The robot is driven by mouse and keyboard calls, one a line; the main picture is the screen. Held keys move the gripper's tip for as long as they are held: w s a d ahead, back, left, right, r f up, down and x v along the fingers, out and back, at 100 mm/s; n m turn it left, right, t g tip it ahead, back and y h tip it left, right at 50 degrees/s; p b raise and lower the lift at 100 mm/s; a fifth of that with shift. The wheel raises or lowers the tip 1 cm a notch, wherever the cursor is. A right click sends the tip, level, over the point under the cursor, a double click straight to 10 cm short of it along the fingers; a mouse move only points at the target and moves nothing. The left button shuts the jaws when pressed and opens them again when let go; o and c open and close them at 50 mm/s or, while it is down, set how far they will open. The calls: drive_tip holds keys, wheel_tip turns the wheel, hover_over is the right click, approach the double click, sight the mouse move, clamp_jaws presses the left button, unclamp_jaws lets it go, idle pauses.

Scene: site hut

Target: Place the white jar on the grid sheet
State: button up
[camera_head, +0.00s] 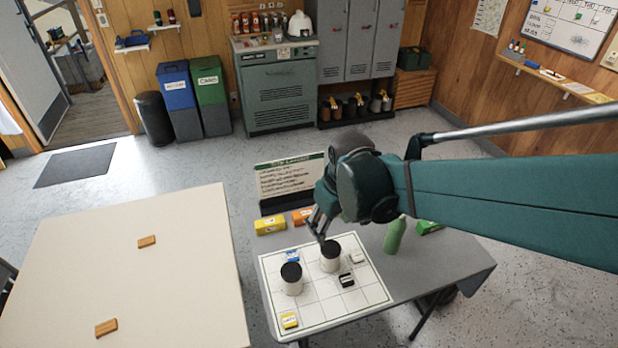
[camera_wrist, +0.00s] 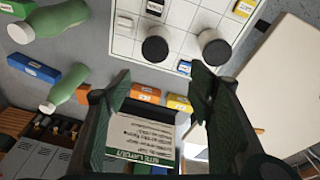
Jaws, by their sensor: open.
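Two white jars with black lids stand upright on the white grid sheet (camera_head: 318,314). One jar (camera_head: 292,285) is at the left, and the other jar (camera_head: 330,262) is right of it and farther back. The wrist view shows both from above, as a left jar (camera_wrist: 157,47) and a right jar (camera_wrist: 214,46), with part of the grid sheet (camera_wrist: 188,15). My gripper (camera_head: 318,227) is above the sheet's back edge, near the farther jar. Its fingers (camera_wrist: 160,82) are spread with nothing between them, and both jars are beyond the tips.
Small blocks lie on the sheet: blue (camera_head: 291,256), white (camera_head: 357,257), black (camera_head: 346,280) and yellow (camera_head: 289,320). A green bottle (camera_head: 395,236) stands right of it. Yellow (camera_head: 270,226) and orange (camera_head: 303,216) boxes and a sign (camera_head: 287,180) are behind. A cream table (camera_head: 190,270) is left.

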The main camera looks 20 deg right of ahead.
drive_tip(key=s+a+r+m+t, duration=0.2)
drive_tip(key=s+r+m+t, duration=0.1)
drive_tip(key=s+r, duration=0.5)
drive_tip(key=shift+a+r+t, duration=0.15)
drive_tip(key=shift+r+t, duration=0.65)
drive_tip(key=shift+r, duration=0.2)
